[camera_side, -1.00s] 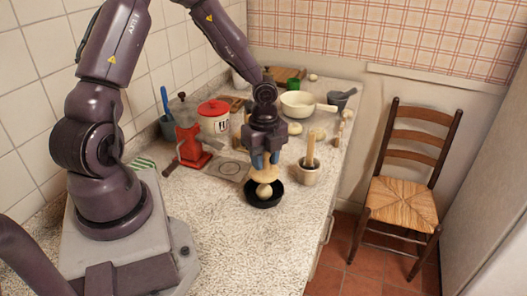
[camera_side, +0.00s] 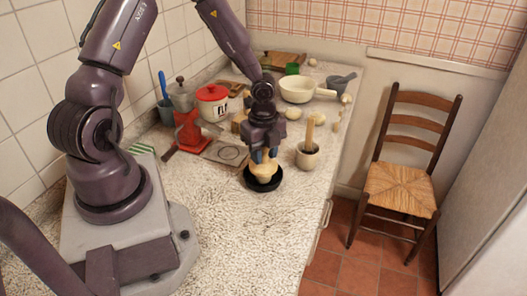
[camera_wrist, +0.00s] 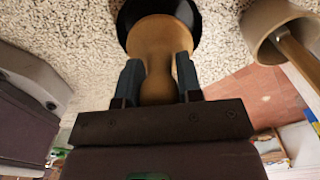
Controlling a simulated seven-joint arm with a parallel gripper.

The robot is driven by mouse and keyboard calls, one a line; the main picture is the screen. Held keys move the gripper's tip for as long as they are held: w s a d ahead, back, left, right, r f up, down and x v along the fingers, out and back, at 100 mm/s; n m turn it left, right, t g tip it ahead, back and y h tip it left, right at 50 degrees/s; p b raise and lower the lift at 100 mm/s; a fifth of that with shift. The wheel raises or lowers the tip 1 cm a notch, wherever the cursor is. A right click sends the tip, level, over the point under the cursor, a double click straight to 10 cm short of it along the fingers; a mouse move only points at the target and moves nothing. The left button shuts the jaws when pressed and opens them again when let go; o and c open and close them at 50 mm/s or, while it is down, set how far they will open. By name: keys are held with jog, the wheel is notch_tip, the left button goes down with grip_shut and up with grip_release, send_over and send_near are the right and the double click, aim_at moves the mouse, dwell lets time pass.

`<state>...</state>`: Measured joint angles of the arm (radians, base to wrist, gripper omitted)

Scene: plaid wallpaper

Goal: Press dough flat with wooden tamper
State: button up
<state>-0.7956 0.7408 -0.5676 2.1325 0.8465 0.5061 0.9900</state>
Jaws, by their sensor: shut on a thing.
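My gripper (camera_side: 264,156) is shut on the wooden tamper (camera_side: 264,170) and holds it upright. The tamper's wide end is down inside a small black bowl (camera_side: 250,184) on the speckled counter. The dough is mostly or fully hidden beneath the tamper, and I cannot tell how flat it is. In the wrist view my gripper's blue-grey fingers (camera_wrist: 158,78) clasp the tamper's narrow neck (camera_wrist: 157,40), and its broad end covers most of the black bowl (camera_wrist: 201,20).
A beige pot (camera_side: 307,157) with a wooden handle in it stands close right of the bowl. Behind are a red grinder (camera_side: 192,132), a red-lidded canister (camera_side: 212,103), a cream pan (camera_side: 296,90) and a grey mortar (camera_side: 341,82). The front counter (camera_side: 240,235) is clear.

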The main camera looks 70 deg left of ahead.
jog(key=shift+f, duration=0.5)
dwell(0.8)
jog(key=shift+r, duration=0.1)
jog(key=shift+r, duration=3.4)
jog(key=shift+f, duration=0.15)
jog(key=shift+f, duration=3.45)
jog(key=shift+f, duration=0.75)
